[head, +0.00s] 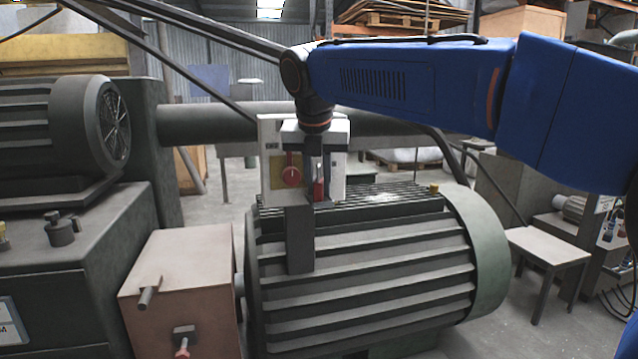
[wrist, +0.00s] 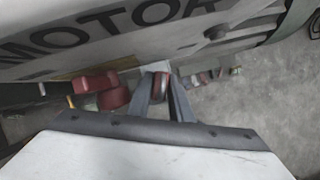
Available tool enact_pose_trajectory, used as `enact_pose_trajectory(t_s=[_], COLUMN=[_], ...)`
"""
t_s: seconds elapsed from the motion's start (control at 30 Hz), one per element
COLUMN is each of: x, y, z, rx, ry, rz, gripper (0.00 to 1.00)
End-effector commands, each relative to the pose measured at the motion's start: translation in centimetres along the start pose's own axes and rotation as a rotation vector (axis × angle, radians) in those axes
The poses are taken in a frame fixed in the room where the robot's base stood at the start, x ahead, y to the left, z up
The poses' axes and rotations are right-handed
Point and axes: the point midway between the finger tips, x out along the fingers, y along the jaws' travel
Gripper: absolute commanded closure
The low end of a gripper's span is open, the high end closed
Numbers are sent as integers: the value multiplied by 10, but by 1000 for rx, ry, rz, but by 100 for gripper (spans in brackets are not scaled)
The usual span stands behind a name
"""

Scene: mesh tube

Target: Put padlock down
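The red padlock (head: 319,190) is at the tip of my gripper (head: 318,178), in front of the white switch box (head: 334,180). In the wrist view my gripper (wrist: 163,84) has its two dark fingers close on both sides of the padlock (wrist: 160,82), which shows as a small red shape between the tips. The padlock's shackle and lower part are hard to make out. The switch box has a red rotary knob (head: 291,176) on a yellow plate, just left of my gripper. The knob also shows in the wrist view (wrist: 112,97).
A pinkish box (head: 180,275) with a lever and a red-ended fitting (head: 183,347) stands at lower left. A small table (head: 548,246) is at the right. Open floor shows behind.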

Motion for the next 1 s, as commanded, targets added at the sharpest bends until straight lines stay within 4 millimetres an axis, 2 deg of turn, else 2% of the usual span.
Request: enact_pose_trajectory(t_s=[0.17,0.27,0.7,0.83,1.0], x=[-3,-13,-92,-109,-121], y=[0,0,1,0,0], z=[1,1,1,2,1], rx=[0,0,-1,0,0], ry=[0,-2,-2,-2,-1], rz=[1,2,2,1,1], gripper=[75,75,75,75,75])
